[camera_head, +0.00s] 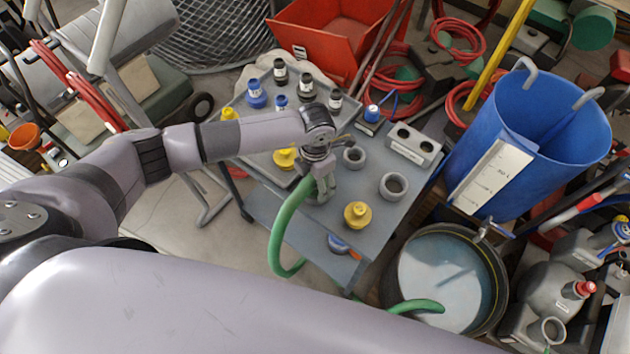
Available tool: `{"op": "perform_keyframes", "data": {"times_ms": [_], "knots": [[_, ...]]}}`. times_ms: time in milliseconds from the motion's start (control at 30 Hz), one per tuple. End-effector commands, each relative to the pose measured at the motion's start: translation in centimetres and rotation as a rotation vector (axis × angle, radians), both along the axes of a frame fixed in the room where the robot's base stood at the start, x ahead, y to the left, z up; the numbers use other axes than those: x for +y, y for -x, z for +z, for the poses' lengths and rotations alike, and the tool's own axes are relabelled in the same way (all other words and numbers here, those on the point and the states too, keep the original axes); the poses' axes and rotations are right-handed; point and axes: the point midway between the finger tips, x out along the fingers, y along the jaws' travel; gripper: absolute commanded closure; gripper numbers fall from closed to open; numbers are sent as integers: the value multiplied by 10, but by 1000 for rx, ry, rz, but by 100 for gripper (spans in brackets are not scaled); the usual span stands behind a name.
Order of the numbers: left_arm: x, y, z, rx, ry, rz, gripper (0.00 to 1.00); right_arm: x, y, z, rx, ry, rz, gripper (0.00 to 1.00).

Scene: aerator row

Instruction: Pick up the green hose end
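The green hose (287,224) rises in a curve past the near edge of the grey cart. Its upper end is at my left gripper (320,192), which points down over the cart top. The hose end touches or sits right beside the fingers. The fingers and wrist cover the contact, so I cannot tell whether they are closed on it. Another stretch of green hose (416,306) lies over the rim of the round tub, and the part between is hidden behind my pale arm link. My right gripper is not in view.
The grey cart (395,215) holds a yellow fitting (357,214), grey rings (394,186), a grey block with holes (412,145) and a tray of bottles. A round water tub (447,280) and a blue bin (535,130) stand to the right.

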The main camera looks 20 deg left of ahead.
Motion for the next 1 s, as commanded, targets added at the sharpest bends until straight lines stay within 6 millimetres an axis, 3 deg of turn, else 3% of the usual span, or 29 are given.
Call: {"op": "perform_keyframes", "data": {"times_ms": [600,1000], "knots": [[0,0,0,0,0,0,81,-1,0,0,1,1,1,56],[0,-1,9,-4,1,0,81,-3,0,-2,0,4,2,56]]}}
